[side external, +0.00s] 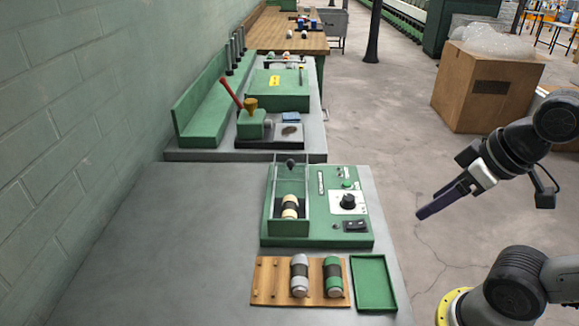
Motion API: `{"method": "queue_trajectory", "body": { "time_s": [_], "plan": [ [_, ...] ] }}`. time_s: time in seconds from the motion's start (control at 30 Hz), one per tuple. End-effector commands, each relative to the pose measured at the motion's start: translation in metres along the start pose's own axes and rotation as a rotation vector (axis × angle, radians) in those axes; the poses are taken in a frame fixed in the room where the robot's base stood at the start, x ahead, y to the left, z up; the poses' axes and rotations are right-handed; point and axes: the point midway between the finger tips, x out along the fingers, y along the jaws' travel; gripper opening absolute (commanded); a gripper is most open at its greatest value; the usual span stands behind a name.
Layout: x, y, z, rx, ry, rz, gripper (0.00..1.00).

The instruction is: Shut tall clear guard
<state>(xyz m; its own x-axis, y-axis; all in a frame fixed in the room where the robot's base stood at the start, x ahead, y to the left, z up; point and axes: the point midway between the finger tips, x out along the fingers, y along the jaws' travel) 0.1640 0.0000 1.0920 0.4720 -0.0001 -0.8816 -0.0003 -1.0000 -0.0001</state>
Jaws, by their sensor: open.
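The tall clear guard (291,172) is a transparent panel on the green machine (317,240). It stands up at the back of a narrow green-sided bay on the machine's left half. A dark knob (290,163) shows near its top. A cream and dark roller (290,207) lies in the bay below. The guard's exact angle is hard to tell through the clear material. My gripper (425,213) is open and empty, in the air right of the machine and apart from it.
A control panel with a black dial (347,202) and switch covers the machine's right half. In front are a wooden board (268,283) with two bobbins and an empty green tray (374,284). Another green machine (279,92) stands behind. The grey tabletop (180,240) at left is clear.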

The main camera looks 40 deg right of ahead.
Motion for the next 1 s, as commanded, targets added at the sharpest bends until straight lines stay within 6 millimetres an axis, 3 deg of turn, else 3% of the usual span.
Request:
{"method": "queue_trajectory", "body": {
  "time_s": [0.03, 0.13, 0.27, 0.33, 0.57, 0.77, 1.0],
  "plan": [
    [0.0, 0.0, 0.0, 0.006, 0.0, 0.0, 0.57],
    [-0.004, 0.001, -0.004, 0.048, 0.007, 0.004, 0.39],
    [-0.023, 0.003, -0.038, 0.104, 0.054, 0.012, 0.15],
    [-0.031, 0.005, -0.064, 0.135, 0.065, 0.018, 0.03],
    [-0.033, 0.008, -0.156, 0.223, 0.055, 0.04, 0.0],
    [-0.001, 0.009, -0.236, 0.281, 0.017, 0.064, 0.0],
    [0.074, 0.007, -0.304, 0.311, -0.058, 0.095, 0.0]
  ]
}}
